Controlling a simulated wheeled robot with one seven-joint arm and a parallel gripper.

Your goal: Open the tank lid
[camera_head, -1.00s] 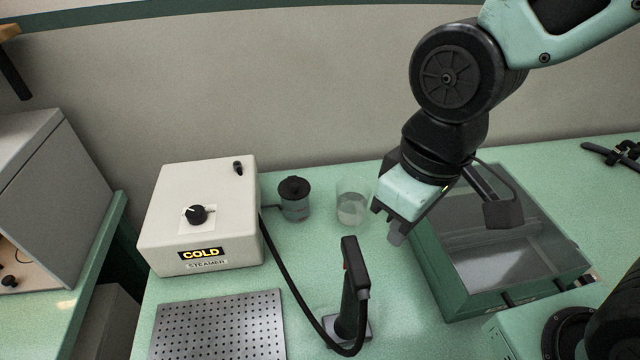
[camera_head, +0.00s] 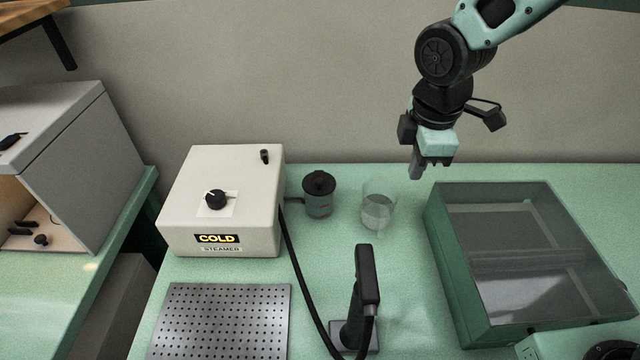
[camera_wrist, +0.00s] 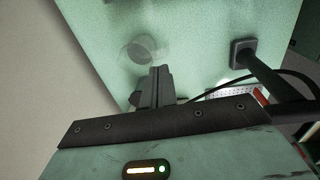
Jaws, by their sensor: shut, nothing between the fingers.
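The tank (camera_head: 319,206) is a small clear vessel with a black lid (camera_head: 319,182), standing on the green bench at the right side of the steamer (camera_head: 222,200). The lid sits on top of the tank. My gripper (camera_head: 416,174) hangs in the air to the right of the tank, behind and above a clear beaker (camera_head: 377,208), with its fingers pointing down. Its fingers (camera_wrist: 155,86) are together and hold nothing in the wrist view. The tank does not show in the wrist view; the beaker (camera_wrist: 140,50) does, beyond the fingertips.
A black steamer wand (camera_head: 366,280) stands in a holder in front, its hose running to the steamer. A perforated metal plate (camera_head: 220,322) lies at front left. A green case with a clear top (camera_head: 455,265) fills the right. Bench between wand and beaker is clear.

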